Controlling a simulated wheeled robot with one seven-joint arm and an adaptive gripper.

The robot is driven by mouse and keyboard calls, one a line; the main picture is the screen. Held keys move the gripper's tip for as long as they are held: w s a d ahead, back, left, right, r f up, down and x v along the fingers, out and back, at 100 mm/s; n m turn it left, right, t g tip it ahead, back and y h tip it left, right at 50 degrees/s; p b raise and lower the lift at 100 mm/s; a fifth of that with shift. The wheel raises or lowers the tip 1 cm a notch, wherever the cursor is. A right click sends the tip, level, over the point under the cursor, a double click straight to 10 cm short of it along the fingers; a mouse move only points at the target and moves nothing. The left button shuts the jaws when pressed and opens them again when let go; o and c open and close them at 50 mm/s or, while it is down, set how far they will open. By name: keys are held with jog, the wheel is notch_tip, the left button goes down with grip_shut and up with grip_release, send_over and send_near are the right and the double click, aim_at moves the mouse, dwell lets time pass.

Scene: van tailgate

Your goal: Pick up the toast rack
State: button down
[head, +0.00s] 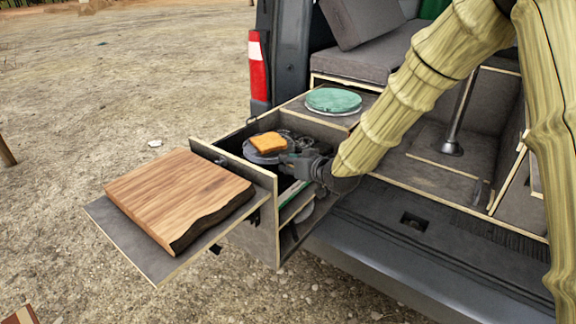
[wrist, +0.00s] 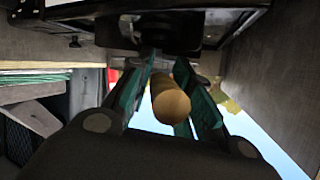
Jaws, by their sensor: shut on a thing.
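The toast rack (head: 254,157) looks like a dark round plate with a slice of toast (head: 268,142) on it. In the head view it is over the open drawer, left of my gripper. My gripper (head: 291,167) is at its right side. In the wrist view a round wooden handle end (wrist: 171,104) sits between the green-lined fingers, which are shut on it. The handle appears to belong to the rack, but the join is hidden. I cannot tell whether the rack rests on the burner or is lifted off it.
A wooden cutting board (head: 178,192) lies on the grey shelf (head: 112,222) at the front left. A dark stove (head: 295,138) is behind the rack. A green round lid (head: 333,100) lies on the box further back. Drawer walls (head: 205,152) surround the gripper closely.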

notch_tip(320, 180, up, 2)
jog(key=shift+r, duration=0.25)
jog(key=s+d+r+b, duration=0.1)
jog(key=s+d+b, duration=0.1)
jog(key=s+d, duration=0.9)
jog(key=shift+d+r, duration=0.2)
jog(key=shift+s, duration=0.1)
